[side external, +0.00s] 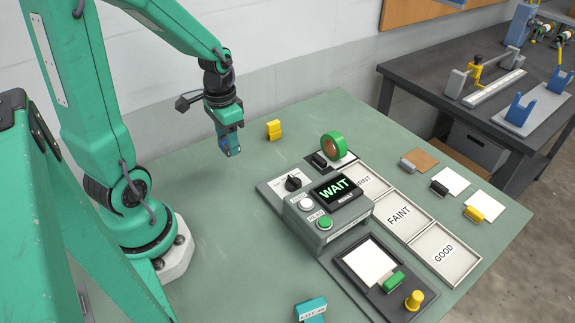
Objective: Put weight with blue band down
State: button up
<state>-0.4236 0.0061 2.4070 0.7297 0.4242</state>
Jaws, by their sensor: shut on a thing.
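My gripper (230,149) hangs above the green table, left of the yellow block, with its fingertips pointing down. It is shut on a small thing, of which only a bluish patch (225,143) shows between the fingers. I take this to be the weight with the blue band; most of it is hidden by the jaws. It appears to be held clear of the tabletop (215,215), though the exact gap cannot be told.
A yellow block (273,130) stands close to the right of my gripper. The press box with a WAIT display (337,189), a green roll (333,146) and labelled trays (405,216) fill the right. A teal block (311,309) lies in front. The table's left middle is clear.

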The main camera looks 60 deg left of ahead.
send_over(219, 161)
notch_tip(219, 161, down, 4)
jog(key=shift+f, duration=0.1)
jog(key=shift+f, duration=2)
jog(key=shift+f, duration=0.1)
jog(key=o, duration=1.3)
jog(key=shift+s, duration=0.1)
notch_tip(219, 161, up, 12)
